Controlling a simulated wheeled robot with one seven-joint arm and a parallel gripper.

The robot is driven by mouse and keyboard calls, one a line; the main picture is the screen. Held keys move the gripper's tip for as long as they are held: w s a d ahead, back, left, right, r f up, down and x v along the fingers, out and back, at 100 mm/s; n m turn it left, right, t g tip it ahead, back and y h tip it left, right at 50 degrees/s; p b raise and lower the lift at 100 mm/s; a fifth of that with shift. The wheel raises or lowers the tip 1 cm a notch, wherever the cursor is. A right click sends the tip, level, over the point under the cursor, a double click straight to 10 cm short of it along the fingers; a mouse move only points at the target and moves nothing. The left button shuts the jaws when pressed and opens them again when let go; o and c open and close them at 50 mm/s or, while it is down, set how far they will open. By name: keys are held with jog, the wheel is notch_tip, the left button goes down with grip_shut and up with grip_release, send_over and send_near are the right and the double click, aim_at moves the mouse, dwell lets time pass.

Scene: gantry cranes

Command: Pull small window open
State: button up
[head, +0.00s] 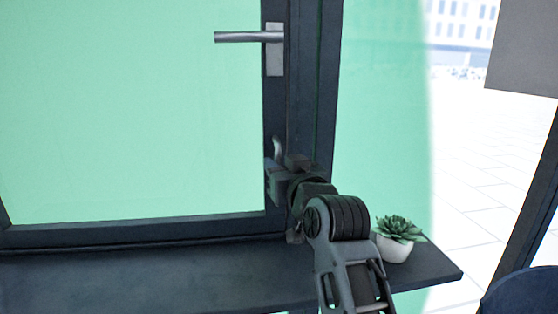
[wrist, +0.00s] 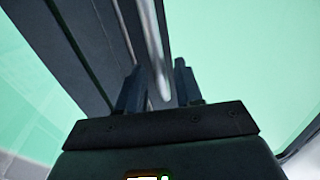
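The small window has a dark frame (head: 120,234) around a green-tinted pane and looks shut in the head view. A silver lever handle (head: 245,37) lies horizontal on its right stile. Lower on this stile, a small curved silver piece (head: 278,148) shows just above my gripper (head: 273,172). In the wrist view, a silver bar (wrist: 152,45) runs down between the two fingers of my gripper (wrist: 158,85). The fingers stand apart, with gaps beside the bar. I cannot tell whether either finger touches it. My arm hides part of the lower stile.
A dark sill (head: 150,280) runs below the window. A green succulent in a white pot (head: 393,247) stands on its right end, close beside my arm. A dark rounded object (head: 525,292) is at the lower right. Pale paved ground lies beyond.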

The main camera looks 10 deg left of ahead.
jog(key=shift+x, duration=0.8)
jog(key=shift+c, duration=0.2)
grip_shut()
